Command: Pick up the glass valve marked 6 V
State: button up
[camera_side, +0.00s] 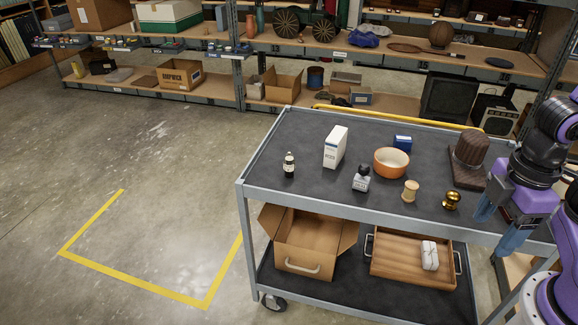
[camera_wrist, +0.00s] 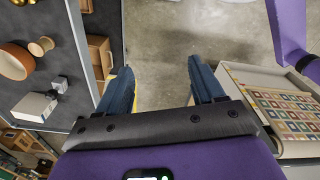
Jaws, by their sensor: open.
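I cannot read a 6 V mark in either view, so I cannot tell which thing is the valve. On the trolley's grey top (camera_side: 300,200) stand a small dark bottle with a pale label (camera_side: 289,166) and a squat clear-grey glass piece with a dark top and pale label (camera_side: 361,180). Both stand upright and apart from their neighbours. My gripper (camera_side: 492,236) is open and empty at the trolley's right front corner, fingers pointing down. In the wrist view my gripper (camera_wrist: 160,66) has its fingers apart with only bare floor between them.
The trolley top also holds a white box (camera_side: 334,148), blue box (camera_side: 402,142), orange bowl (camera_side: 391,163), wooden spool (camera_side: 410,191), brass piece (camera_side: 451,201) and dark brown block (camera_side: 470,150). The lower shelf holds a carton (camera_side: 305,245) and wooden tray (camera_side: 400,270). The top's left front is clear.

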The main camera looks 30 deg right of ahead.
jog(key=shift+a, duration=0.1)
jog(key=w+a+f+m+t+y, duration=0.2)
jog(key=w+a+m, duration=0.1)
jog(key=w+a, duration=0.65)
jog(key=w+a+f+m+t+y, duration=0.1)
jog(key=w+a+m+y, duration=0.15)
jog(key=w+a, duration=0.65)
jog(key=m+t+h, duration=0.5)
jog(key=m+t, duration=0.1)
jog(key=m, duration=0.2)
send_near(293, 163)
jog(key=x, duration=0.8)
jog(key=shift+n, duration=0.25)
jog(key=shift+x, duration=2.7)
jog(key=shift+w+a+r, duration=0.1)
jog(key=shift+w+r, duration=0.1)
jog(key=c, duration=1.1)
